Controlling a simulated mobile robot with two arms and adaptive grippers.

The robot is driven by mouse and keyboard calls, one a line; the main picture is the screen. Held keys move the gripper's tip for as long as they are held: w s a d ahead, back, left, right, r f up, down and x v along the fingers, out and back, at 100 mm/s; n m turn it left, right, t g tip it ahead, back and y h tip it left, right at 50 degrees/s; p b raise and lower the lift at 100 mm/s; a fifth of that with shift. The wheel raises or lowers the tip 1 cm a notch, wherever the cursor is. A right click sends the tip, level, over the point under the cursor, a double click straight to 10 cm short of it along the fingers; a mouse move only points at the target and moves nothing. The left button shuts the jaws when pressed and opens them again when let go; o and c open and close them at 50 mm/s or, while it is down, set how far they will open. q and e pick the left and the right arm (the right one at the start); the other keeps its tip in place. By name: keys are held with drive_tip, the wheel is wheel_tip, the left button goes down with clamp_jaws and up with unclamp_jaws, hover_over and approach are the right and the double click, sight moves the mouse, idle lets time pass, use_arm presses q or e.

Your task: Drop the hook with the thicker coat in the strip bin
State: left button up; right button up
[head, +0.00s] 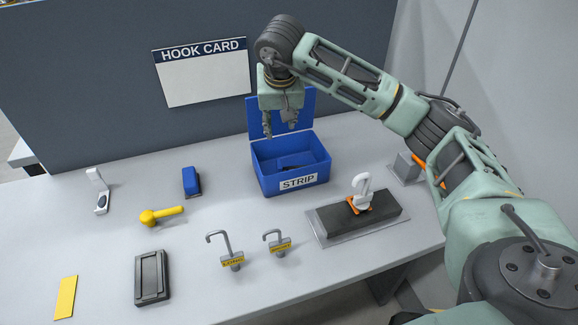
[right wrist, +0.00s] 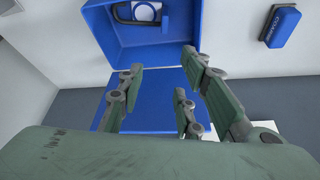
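The blue strip bin (head: 262,178) stands open on the table, its lid raised at the back and a "STRIP" label on its front. My right gripper (head: 281,128) hangs above the bin, pointing down. In the right wrist view its fingers (right wrist: 160,75) are apart with nothing between them. A dark curved piece with a round blue-and-white part (right wrist: 143,12) lies inside the bin. Two grey hooks with yellow tags, one taller (head: 225,248) and one shorter (head: 277,241), stand on the table. Coat thickness cannot be told.
The dark block (head: 335,222) is right of the bin. A blue eraser-like block (head: 191,181), yellow tool (head: 160,215), white device (head: 98,192), dark tray (head: 152,278) and yellow card (head: 65,297) lie leftward. The hook card (head: 204,78) hangs on the back panel.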

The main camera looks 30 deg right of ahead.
drive_tip(key=v, duration=0.7)
drive_tip(key=shift+s, duration=0.15)
